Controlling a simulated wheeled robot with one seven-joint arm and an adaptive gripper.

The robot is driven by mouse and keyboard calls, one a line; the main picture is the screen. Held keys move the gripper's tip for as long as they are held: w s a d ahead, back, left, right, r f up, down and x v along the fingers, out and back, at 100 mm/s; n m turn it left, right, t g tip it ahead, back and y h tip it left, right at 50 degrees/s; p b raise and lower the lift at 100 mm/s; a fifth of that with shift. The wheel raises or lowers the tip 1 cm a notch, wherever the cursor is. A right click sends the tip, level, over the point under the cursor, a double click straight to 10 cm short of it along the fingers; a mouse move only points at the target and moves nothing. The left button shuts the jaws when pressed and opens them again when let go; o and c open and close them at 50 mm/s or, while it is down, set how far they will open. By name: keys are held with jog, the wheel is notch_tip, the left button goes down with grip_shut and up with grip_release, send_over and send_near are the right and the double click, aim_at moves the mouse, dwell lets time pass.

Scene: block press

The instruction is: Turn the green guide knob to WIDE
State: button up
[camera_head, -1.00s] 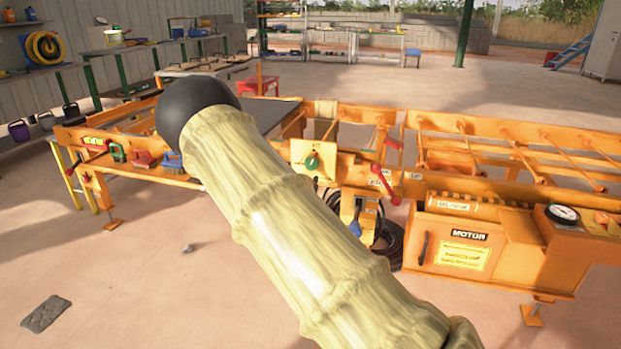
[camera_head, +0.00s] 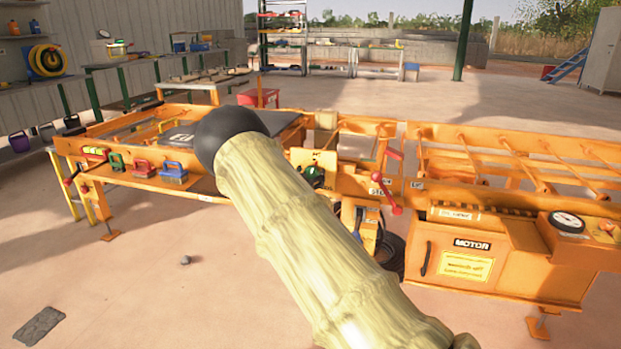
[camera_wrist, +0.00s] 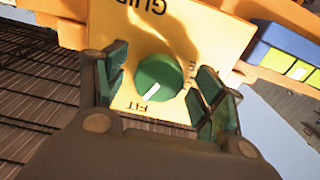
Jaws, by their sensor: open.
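The green guide knob (camera_wrist: 160,77) is on a yellow plate (camera_wrist: 217,40) and shows large in the wrist view. Its white pointer line is turned toward the printed word FIT. Another label beside the knob is too small to read. My gripper (camera_wrist: 165,88) is open, with one finger on each side of the knob and gaps visible between. I cannot tell whether a fingertip touches it. In the head view the knob (camera_head: 313,177) is partly hidden by my arm, and the gripper is hard to make out there.
A red-handled lever (camera_head: 385,192) stands just right of the knob plate. The orange motor housing (camera_head: 480,255) with a gauge (camera_head: 566,222) is farther right. Red (camera_head: 143,168) and blue (camera_head: 173,172) blocks sit on the shelf at left.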

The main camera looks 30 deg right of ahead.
jog(key=shift+w+d, duration=0.15)
jog(key=c, duration=1)
